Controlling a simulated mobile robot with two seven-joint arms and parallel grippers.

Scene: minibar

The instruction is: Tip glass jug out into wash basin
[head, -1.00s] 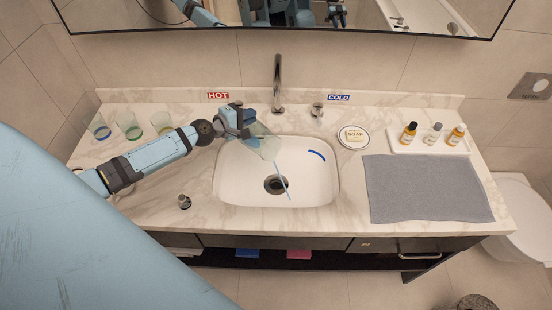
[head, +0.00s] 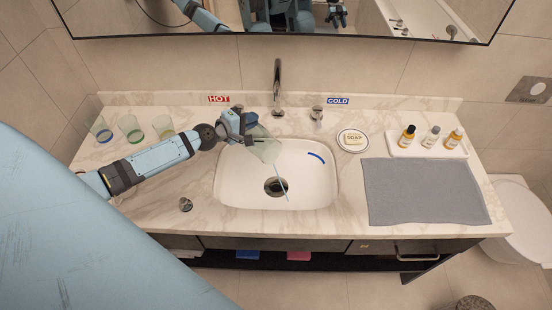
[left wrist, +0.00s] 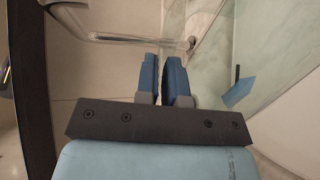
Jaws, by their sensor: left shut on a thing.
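The clear glass jug (head: 264,150) is tilted over the left back part of the white wash basin (head: 315,185), its mouth toward lower right. My left gripper (head: 249,124) is shut on the jug near the basin's back left edge. A thin pale blue streak (head: 281,183) runs from the jug's lower end down beside the drain; it looks like a stream of liquid. In the left wrist view my finger pads (left wrist: 164,80) show close together, with greenish glass (left wrist: 270,65) to their right. What the pads grip is mostly hidden there. My right gripper is not directly visible.
The tap (head: 278,85) and knob (head: 316,114) stand behind the basin. Several glasses (head: 131,128) stand at the left, and a small round stopper (head: 185,204) at the front left. A soap dish (head: 353,148), grey towel (head: 425,195) and bottle tray (head: 425,150) occupy the right.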

